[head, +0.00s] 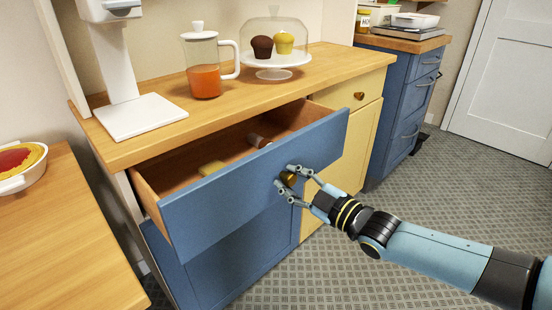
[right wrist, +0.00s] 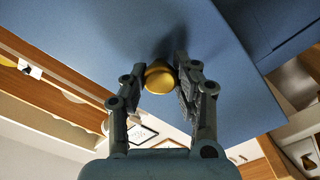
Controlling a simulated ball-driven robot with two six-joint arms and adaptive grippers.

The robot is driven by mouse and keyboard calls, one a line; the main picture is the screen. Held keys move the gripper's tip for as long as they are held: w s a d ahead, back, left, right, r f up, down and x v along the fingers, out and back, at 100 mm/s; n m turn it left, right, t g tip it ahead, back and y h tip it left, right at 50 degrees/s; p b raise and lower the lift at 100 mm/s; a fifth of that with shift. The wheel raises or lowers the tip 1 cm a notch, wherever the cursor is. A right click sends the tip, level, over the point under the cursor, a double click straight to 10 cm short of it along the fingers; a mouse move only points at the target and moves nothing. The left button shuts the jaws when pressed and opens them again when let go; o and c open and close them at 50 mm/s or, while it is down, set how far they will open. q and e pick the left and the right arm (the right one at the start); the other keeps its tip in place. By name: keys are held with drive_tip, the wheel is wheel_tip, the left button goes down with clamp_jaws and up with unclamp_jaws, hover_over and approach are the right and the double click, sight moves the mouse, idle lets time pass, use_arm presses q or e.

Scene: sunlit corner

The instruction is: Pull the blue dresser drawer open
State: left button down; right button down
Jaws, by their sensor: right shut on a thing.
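The blue dresser drawer (head: 235,180) stands pulled out from the dresser, with its wooden inside showing. My right gripper (head: 291,181) is shut on the knob, one finger on each side. In the right wrist view the knob (right wrist: 159,77) sits between the fingertips, in front of the blue panel (right wrist: 120,45). My left gripper is in neither view.
The wooden dresser top (head: 150,145) holds a white appliance (head: 140,115), a jug of orange drink (head: 204,80) and a domed stand with muffins (head: 272,62). A wooden table (head: 60,240) with a bowl (head: 20,168) is at the left. The floor (head: 440,190) at the right is clear.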

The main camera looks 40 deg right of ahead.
drive_tip(key=s+p, duration=0.3)
drive_tip(key=s, duration=0.5)
drive_tip(key=shift+s+d, duration=0.35)
drive_tip(key=c, duration=0.9)
unclamp_jaws()
drive_tip(key=shift+c, duration=0.2)
drive_tip(key=s, duration=1.2)
drive_tip(key=shift+d, duration=0.45)
